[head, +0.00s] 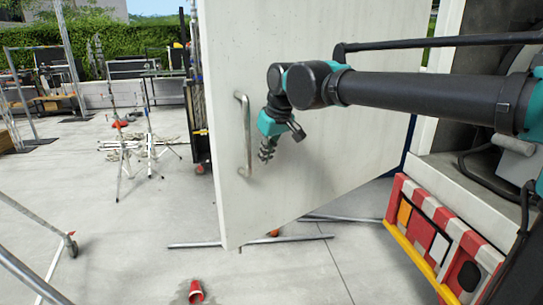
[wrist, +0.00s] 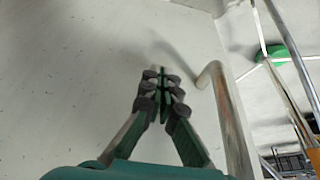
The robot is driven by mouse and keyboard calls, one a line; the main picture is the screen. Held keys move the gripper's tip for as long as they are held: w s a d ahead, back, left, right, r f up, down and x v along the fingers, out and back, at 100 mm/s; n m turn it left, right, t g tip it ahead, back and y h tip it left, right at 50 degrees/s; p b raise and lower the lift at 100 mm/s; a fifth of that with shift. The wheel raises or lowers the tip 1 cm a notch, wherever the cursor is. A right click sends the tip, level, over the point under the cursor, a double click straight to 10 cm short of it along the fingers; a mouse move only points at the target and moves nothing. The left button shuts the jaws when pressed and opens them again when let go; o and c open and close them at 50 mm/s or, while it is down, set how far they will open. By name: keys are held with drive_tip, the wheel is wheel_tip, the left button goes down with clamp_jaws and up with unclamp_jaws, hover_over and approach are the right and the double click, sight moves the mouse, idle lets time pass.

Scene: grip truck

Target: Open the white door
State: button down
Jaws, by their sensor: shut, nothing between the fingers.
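The white door (head: 310,80) stands in the middle of the head view, apart from the truck body at the right. A metal bar handle (head: 245,135) runs upright near its left edge. My gripper (head: 265,157) is in front of the door, just right of the handle. In the wrist view my gripper (wrist: 161,80) has its fingertips together with nothing between them. The handle (wrist: 228,115) is to the right of the fingers, outside them. The door surface (wrist: 70,80) fills the left of that view. Whether the fingertips touch the door I cannot tell.
A red-and-white striped panel with a yellow edge (head: 440,245) is at lower right. A red cup (head: 196,291) lies on the paving. Metal tubes (head: 250,241) lie under the door. White stands (head: 125,145) and a rolling metal frame (head: 60,235) are at left.

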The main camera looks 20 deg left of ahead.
drive_tip(key=shift+w+a, duration=0.25)
drive_tip(key=shift+a, duration=0.15)
